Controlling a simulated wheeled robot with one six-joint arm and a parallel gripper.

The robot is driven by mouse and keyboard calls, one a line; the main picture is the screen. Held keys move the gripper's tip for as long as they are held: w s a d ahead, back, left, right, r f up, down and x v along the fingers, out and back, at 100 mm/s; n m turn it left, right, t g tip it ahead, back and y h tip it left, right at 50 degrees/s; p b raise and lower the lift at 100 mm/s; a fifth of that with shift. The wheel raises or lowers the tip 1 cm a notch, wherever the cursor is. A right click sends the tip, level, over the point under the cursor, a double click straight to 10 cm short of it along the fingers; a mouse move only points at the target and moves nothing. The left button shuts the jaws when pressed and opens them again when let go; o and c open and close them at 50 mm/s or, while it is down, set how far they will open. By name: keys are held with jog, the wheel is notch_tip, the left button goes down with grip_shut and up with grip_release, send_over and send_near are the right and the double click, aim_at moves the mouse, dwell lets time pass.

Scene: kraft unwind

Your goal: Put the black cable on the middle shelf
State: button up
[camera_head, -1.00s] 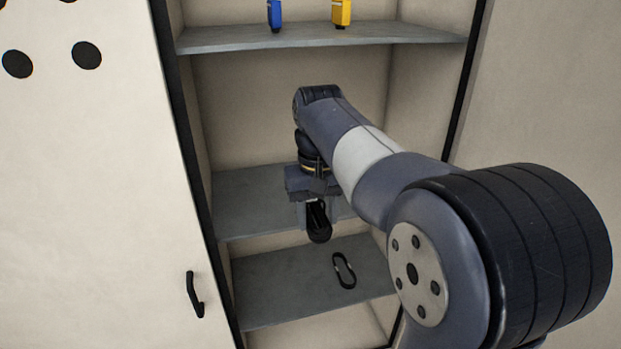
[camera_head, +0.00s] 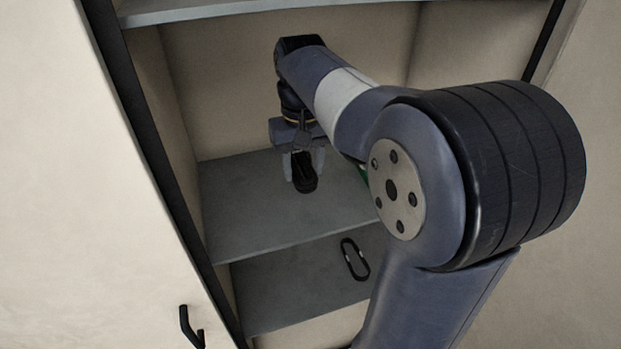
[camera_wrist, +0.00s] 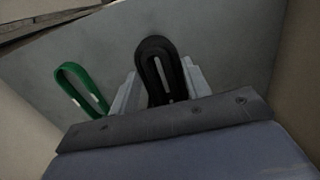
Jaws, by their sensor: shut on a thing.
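The black cable (camera_wrist: 156,62) is a dark loop held between the two fingers of my gripper (camera_wrist: 160,88) in the wrist view. In the head view the black cable (camera_head: 305,180) hangs below my gripper (camera_head: 304,172), over the middle shelf (camera_head: 250,215). My gripper is shut on it. I cannot tell whether the cable touches the shelf surface. The middle shelf is the grey board that also fills the back of the wrist view (camera_wrist: 105,50).
A green cable loop (camera_wrist: 82,88) lies left of my gripper in the wrist view; my arm mostly hides it in the head view. Another dark loop (camera_head: 354,259) lies on the lower shelf (camera_head: 290,290). An upper shelf (camera_head: 200,10) is above. The middle shelf's left part is clear.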

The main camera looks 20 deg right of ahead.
jog(key=shift+f, duration=3.6)
jog(key=o, duration=1)
jog(key=shift+f, duration=0.1)
notch_tip(320, 180, up, 12)
jog(key=shift+r, duration=0.1)
